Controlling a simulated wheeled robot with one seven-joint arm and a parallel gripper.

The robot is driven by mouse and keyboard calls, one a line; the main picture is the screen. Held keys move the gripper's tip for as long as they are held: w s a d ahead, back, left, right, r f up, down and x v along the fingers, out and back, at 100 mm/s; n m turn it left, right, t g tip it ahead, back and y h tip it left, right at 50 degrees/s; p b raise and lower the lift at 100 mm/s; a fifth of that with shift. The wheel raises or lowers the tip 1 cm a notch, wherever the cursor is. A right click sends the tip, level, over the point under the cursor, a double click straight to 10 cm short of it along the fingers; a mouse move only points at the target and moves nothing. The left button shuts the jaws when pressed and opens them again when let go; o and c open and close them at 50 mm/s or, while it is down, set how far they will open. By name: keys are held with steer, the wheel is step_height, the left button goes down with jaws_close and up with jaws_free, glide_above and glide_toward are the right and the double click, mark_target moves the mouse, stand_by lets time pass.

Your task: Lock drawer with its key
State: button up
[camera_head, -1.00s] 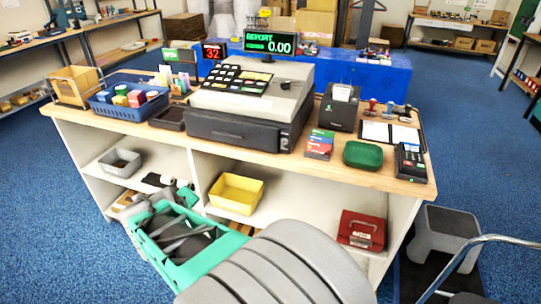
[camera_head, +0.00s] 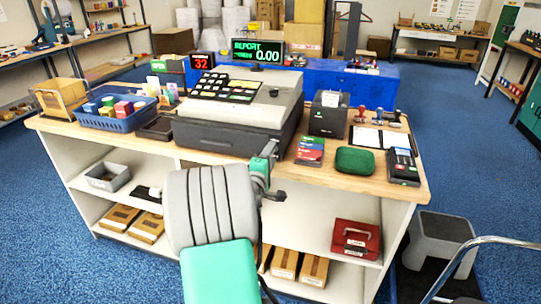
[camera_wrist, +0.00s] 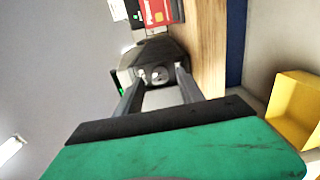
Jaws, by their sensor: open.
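The black cash drawer (camera_head: 215,137) sits shut under the grey register on the wooden counter. My gripper (camera_head: 271,149) is at the right end of the drawer front, partly hidden by my arm. In the wrist view my gripper (camera_wrist: 157,92) is open, its two fingers pointing at the dark drawer end (camera_wrist: 145,57). A round silvery lock face (camera_wrist: 159,74) shows between the fingertips. I cannot make out a key's shape there, nor whether the fingers touch anything.
A card rack (camera_head: 310,151), a green tray (camera_head: 355,160) and a card terminal (camera_head: 402,166) stand right of the drawer. A red cash box (camera_head: 356,239) is on the lower shelf. A yellow bin (camera_wrist: 298,105) shows in the wrist view. A grey step stool (camera_head: 438,240) stands at right.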

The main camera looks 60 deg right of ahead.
jaws_close()
stand_by(0.4)
